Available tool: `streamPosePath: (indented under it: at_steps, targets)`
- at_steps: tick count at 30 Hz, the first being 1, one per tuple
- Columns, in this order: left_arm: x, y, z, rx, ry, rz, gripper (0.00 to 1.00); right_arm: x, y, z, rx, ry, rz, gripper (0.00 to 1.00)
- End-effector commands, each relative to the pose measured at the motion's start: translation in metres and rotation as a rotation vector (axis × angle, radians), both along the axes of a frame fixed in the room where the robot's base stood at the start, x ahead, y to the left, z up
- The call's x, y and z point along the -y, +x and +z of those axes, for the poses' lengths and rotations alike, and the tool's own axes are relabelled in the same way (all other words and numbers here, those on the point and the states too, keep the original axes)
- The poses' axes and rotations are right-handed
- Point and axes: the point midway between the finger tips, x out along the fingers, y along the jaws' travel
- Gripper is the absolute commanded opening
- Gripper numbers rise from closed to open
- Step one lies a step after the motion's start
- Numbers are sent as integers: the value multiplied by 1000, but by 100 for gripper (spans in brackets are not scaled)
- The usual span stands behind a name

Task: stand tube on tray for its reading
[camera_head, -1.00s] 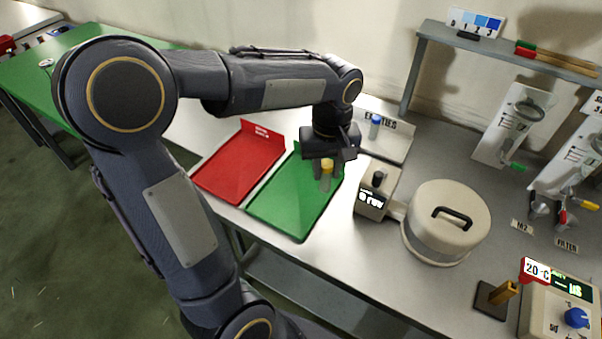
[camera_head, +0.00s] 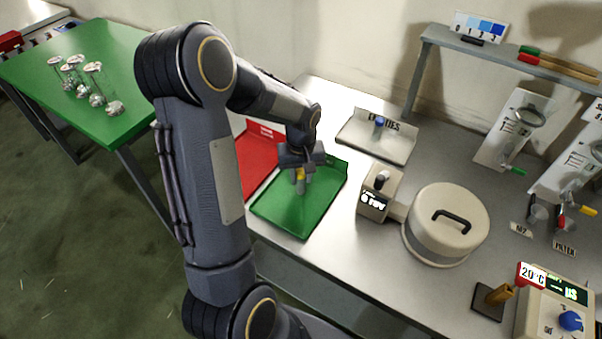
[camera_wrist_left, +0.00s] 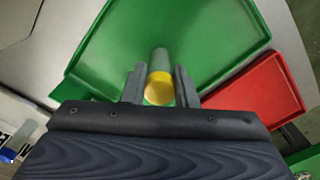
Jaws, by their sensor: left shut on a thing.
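My left gripper (camera_head: 300,170) is shut on a tube with a yellow cap (camera_head: 300,173) over the green tray (camera_head: 318,213). In the left wrist view the yellow cap (camera_wrist_left: 159,88) sits between the two fingers (camera_wrist_left: 160,90), with the grey tube body reaching beyond it over the green tray (camera_wrist_left: 200,30). I cannot tell whether the tube's foot touches the tray. The red tray (camera_head: 258,160) lies beside the green one, partly hidden by my arm. My right gripper is not in view.
A small display device (camera_head: 378,196) and a round lidded machine (camera_head: 445,225) stand right of the green tray.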

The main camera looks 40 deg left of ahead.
Motion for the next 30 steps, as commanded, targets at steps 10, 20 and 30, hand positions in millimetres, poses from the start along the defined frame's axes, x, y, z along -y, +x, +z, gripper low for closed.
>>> streamPosePath:
  at_steps: [10, 20, 30]
  targets:
    - [0, 0, -3, 1, 1, 1, 29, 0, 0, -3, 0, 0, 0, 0]
    - [0, 0, -2, 1, 1, 1, 48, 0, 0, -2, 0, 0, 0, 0]
    - [-1, 2, 27, 8, 2, 2, 48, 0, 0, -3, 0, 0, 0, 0]
